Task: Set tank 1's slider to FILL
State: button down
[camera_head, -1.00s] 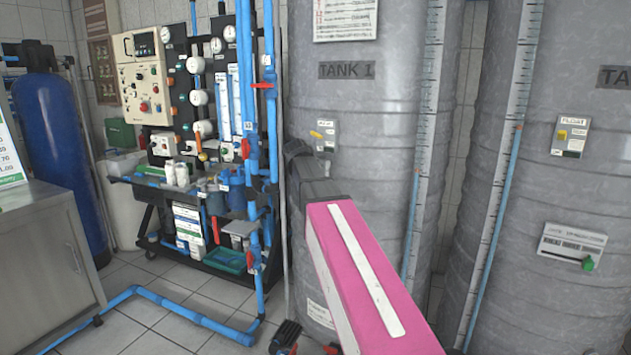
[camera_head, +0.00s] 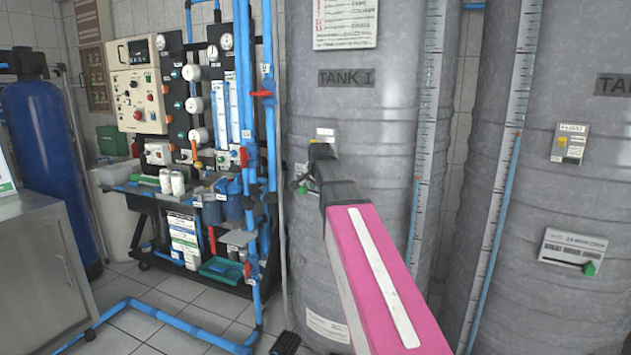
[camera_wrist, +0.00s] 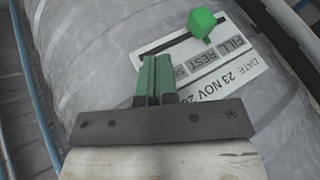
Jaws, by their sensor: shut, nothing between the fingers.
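Tank 1 (camera_head: 385,150) is the grey ribbed tank behind my arm, marked TANK 1. Its slider shows in the wrist view as a bright green knob (camera_wrist: 202,22) on a dark slot. The white slider plate (camera_wrist: 238,65) reads FILL, REST and a third word partly hidden. The knob is beside the FILL and REST end; I cannot tell exactly which word it matches. My gripper (camera_wrist: 155,60) has its green fingers shut and empty, left of the knob and apart from it in the picture. In the head view my wrist hides most of the plate.
A small float plate (camera_head: 325,133) sits just above my wrist on tank 1. The neighbouring tank (camera_head: 530,210) has its own slider plate (camera_head: 572,250) with a green knob. Blue pipes (camera_head: 248,120) and a gauge panel stand left of tank 1.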

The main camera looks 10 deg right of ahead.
aim_at(306, 188)
jog(key=shift+w+a+f, duration=0.4)
jog(key=shift+w+f, duration=0.2)
jog(key=shift+w, duration=0.4)
jog(key=shift+w+a+f, duration=0.35)
jog(key=shift+w+f, duration=0.25)
jog(key=shift+w, duration=0.35)
jog(key=shift+w+a+f, duration=0.4)
jog(key=shift+w+f, duration=0.2)
jog(key=shift+w, duration=0.4)
jog(key=w+a, duration=0.2)
jog(key=w, duration=0.1)
jog(key=shift+w+a, duration=0.15)
jog(key=shift+a, duration=0.05)
